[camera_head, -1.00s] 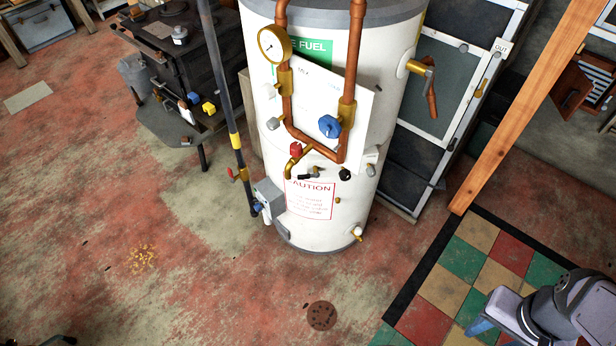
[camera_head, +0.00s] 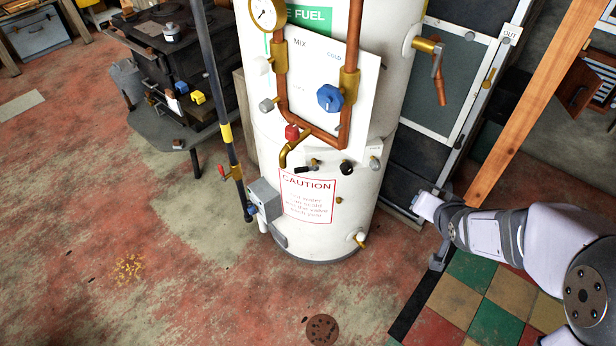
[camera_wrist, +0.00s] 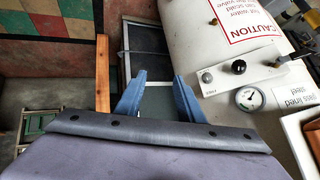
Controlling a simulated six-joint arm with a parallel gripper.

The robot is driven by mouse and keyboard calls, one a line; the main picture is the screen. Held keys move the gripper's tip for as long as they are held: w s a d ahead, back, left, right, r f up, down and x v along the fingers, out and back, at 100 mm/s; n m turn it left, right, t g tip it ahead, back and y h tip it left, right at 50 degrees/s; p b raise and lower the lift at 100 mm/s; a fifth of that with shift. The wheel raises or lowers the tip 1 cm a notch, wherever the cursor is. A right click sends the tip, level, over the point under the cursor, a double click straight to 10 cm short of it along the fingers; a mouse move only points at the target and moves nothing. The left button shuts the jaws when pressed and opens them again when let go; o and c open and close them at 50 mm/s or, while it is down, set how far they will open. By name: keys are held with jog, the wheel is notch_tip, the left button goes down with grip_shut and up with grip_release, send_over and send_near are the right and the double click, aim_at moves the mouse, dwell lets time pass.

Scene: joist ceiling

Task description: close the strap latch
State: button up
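I cannot make out a strap latch for certain in either view. A small brass fitting (camera_head: 489,76) sits on the frame of the grey panel (camera_head: 452,80), beside the "OUT" tag, but it is too small to identify. My gripper (camera_head: 427,204) is in the head view, right of the white tank's lower part and in front of the dark lower panel. In the wrist view its two blue fingers (camera_wrist: 160,76) stand apart with nothing between them, pointing toward the framed panel (camera_wrist: 148,48). The gripper is open and empty.
A wooden post (camera_head: 540,100) rises beside my arm. A black stove (camera_head: 150,60) stands at left.

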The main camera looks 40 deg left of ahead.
jog(key=s+a+f+n+y+b, duration=0.1)
jog(key=a+f+y+b, duration=0.1)
jog(key=a, duration=0.6)
jog(key=s+a+f+y+b, duration=0.1)
jog(key=a+f+y+b, duration=0.15)
jog(key=a, duration=0.55)
jog(key=g+y+b, duration=0.3)
jog(key=y+b, duration=0.1)
jog(key=y, duration=0.2)
send_near(302, 171)
jog(key=s+a+f, duration=0.3)
jog(key=a+f, duration=0.2)
jog(key=a, duration=0.3)
jog(key=w+m, duration=0.1)
jog(key=w+r+m+t+y, duration=0.1)
jog(key=m, duration=0.1)
jog(key=w+r+m+t+p, duration=0.1)
jog(key=m, duration=0.1)
jog(key=shift+w+d+r, duration=0.1)
jog(key=shift+d+r, duration=0.15)
jog(key=shift+d, duration=0.05)
jog(key=shift+w+d+r+m+y, duration=0.15)
jog(key=shift+w+m, duration=0.2)
jog(key=shift+m, duration=0.25)
jog(key=shift+w+d+m+y, duration=0.15)
jog(key=shift+w+m, duration=0.15)
jog(key=shift+m, duration=0.3)
jog(key=shift+x, duration=3.65)
jog(key=shift+w, duration=0.1)
jog(key=shift+c, duration=0.3)
